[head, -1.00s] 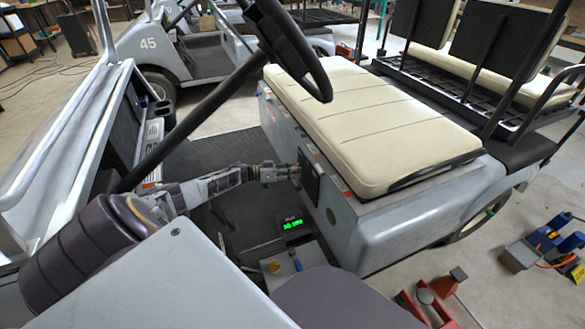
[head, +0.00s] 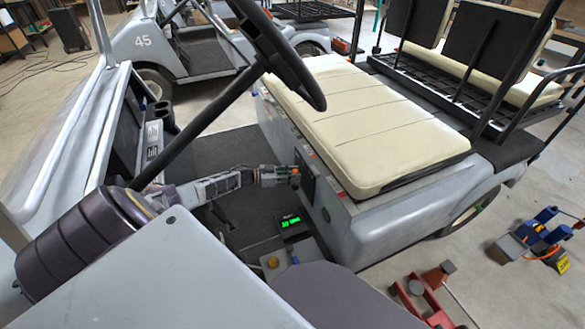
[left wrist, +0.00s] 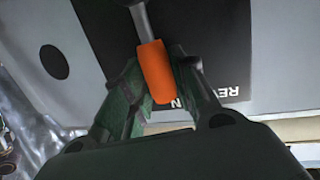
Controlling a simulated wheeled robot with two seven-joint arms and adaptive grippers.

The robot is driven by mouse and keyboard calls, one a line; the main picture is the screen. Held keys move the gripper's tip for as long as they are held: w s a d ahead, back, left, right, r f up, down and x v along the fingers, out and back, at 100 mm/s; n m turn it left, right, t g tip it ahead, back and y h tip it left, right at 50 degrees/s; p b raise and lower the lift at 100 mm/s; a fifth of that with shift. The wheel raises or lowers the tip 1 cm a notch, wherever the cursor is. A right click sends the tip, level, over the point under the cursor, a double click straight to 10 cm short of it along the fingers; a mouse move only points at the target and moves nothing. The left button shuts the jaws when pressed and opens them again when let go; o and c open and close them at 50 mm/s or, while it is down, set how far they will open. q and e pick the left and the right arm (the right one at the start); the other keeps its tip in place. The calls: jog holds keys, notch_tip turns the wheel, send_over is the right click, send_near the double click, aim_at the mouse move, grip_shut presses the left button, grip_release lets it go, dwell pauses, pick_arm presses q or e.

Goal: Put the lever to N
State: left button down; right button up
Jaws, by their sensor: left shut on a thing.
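The lever has an orange handle (left wrist: 156,73) on a grey rod and stands in front of a black plate (left wrist: 208,38). The plate carries white letters, "RE" and an "N" that show upside down and are partly covered. My left gripper (head: 293,176) is at the front panel of the cart's seat box, by the dark plate (head: 306,174). In the left wrist view its green-black fingers (left wrist: 158,82) are on both sides of the orange handle, shut on it. The lever's exact position against the marks is hard to tell. My right gripper is out of view.
The cart's steering wheel (head: 283,55) and its column cross above my left arm. The cream seat (head: 365,120) lies above the panel. A small box with a green display (head: 291,223) stands on the floor beside it. Red and blue equipment lies at the right.

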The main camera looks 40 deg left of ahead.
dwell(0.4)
pick_arm(q)
jog(key=c, duration=1.1)
grip_release()
jog(key=shift+c, duration=0.2)
jog(key=shift+s+a, duration=0.1)
jog(key=shift+s, duration=0.05)
jog(key=v, duration=0.7)
jog(key=shift+s, duration=0.1)
